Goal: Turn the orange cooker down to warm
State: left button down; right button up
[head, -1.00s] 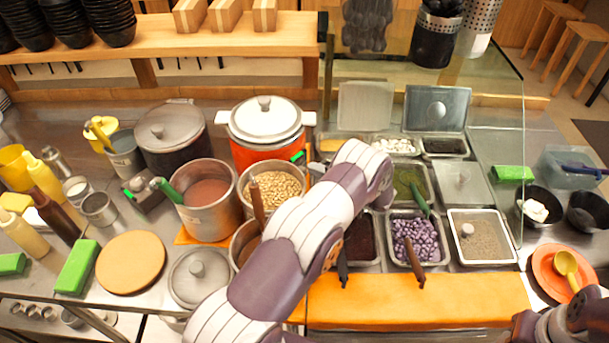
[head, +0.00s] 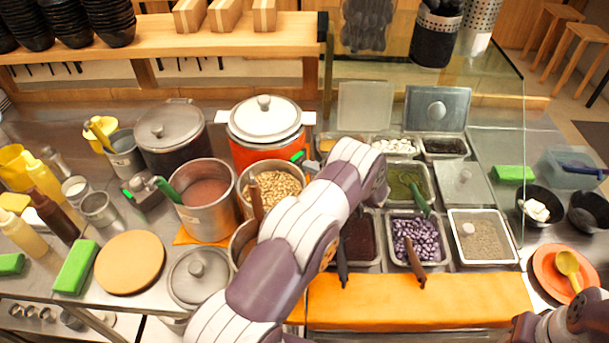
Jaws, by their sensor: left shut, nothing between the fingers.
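The orange cooker (head: 242,154) stands at the back of the counter with its white lid (head: 265,118) on. A small green-marked part (head: 298,156) shows at its right front side. My left arm reaches up from the bottom middle, and my left gripper (head: 309,166) is shut and empty beside the cooker's right front, close to the green mark. The wrist partly hides the fingers, so I cannot tell whether they touch the cooker. A bit of my right arm shows at the bottom right corner; its gripper is out of view.
A pot of beans (head: 272,189) and a pot of brown liquid (head: 207,193) stand in front of the cooker. A dark lidded pot (head: 170,137) is to its left.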

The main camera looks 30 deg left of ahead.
pick_arm(q)
jog(key=shift+s+a+p, duration=0.1)
jog(key=shift+s+p, duration=0.25)
jog(key=shift+s, duration=0.85)
jog(key=shift+s+f, duration=0.15)
jog(key=shift+s, duration=0.05)
jog(key=shift+p, duration=0.3)
jog(key=shift+s+a+r, duration=0.1)
jog(key=shift+r, duration=0.3)
send_near(305, 172)
jog(key=shift+s+a+r+p, duration=0.15)
jog(key=shift+s+a+r, duration=0.05)
jog(key=shift+s+a, duration=0.3)
jog(key=shift+s+a+r+p, duration=0.2)
jog(key=shift+s+a, duration=0.2)
jog(key=shift+a, duration=0.15)
